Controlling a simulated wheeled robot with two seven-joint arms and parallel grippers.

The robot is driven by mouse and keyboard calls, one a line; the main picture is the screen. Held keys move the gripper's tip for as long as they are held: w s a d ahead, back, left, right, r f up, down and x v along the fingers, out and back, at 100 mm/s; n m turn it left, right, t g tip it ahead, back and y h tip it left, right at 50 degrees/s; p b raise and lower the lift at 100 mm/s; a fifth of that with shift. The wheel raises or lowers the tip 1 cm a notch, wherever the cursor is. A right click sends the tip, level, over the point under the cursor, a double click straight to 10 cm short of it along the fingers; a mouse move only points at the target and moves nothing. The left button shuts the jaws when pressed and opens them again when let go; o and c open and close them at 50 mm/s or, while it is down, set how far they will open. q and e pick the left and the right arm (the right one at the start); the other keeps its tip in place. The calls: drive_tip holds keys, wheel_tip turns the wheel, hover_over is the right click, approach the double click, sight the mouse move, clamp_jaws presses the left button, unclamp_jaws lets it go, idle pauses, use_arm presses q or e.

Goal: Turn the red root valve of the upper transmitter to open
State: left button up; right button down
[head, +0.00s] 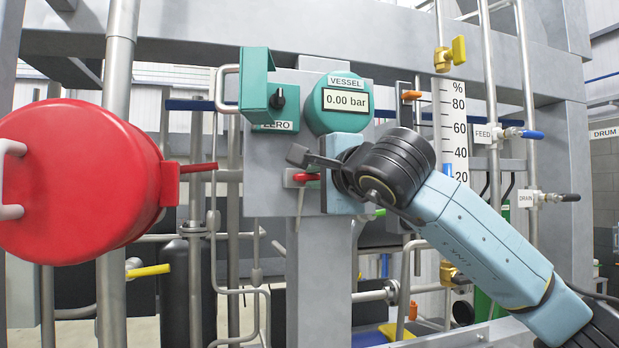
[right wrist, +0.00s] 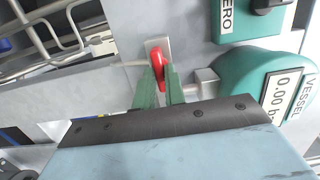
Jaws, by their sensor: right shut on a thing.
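The upper transmitter (head: 338,103) is a round teal housing marked VESSEL, reading 0.00 bar; it also shows in the right wrist view (right wrist: 245,85). Its small red root valve handle (head: 306,177) sits below and left of it on a pale block. In the head view the handle lies about level, partly hidden by my gripper. My right gripper (head: 311,160) reaches in from the right. In the right wrist view, the red handle (right wrist: 157,66) is between the two green fingers of the right gripper (right wrist: 160,84), which is shut on it. My left gripper is not in view.
A teal ZERO box (head: 259,85) with a black knob stands left of the transmitter. A large red cylinder (head: 75,180) fills the left. A white percent scale (head: 454,130) and a FEED valve with a blue handle (head: 532,134) are at right. Pipes run around the panel.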

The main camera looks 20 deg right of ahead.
drive_tip(key=shift+r+n+p, duration=0.2)
drive_tip(key=shift+n+p, duration=0.35)
drive_tip(key=shift+n, duration=0.35)
drive_tip(key=shift+n+p, duration=0.4)
drive_tip(key=shift+n, duration=0.5)
drive_tip(key=shift+f+n, duration=0.1)
drive_tip(key=shift+n, duration=0.3)
drive_tip(key=n+p, duration=0.2)
drive_tip(key=n, duration=0.1)
drive_tip(key=shift+g+h, duration=0.4)
drive_tip(key=shift+n, duration=0.6)
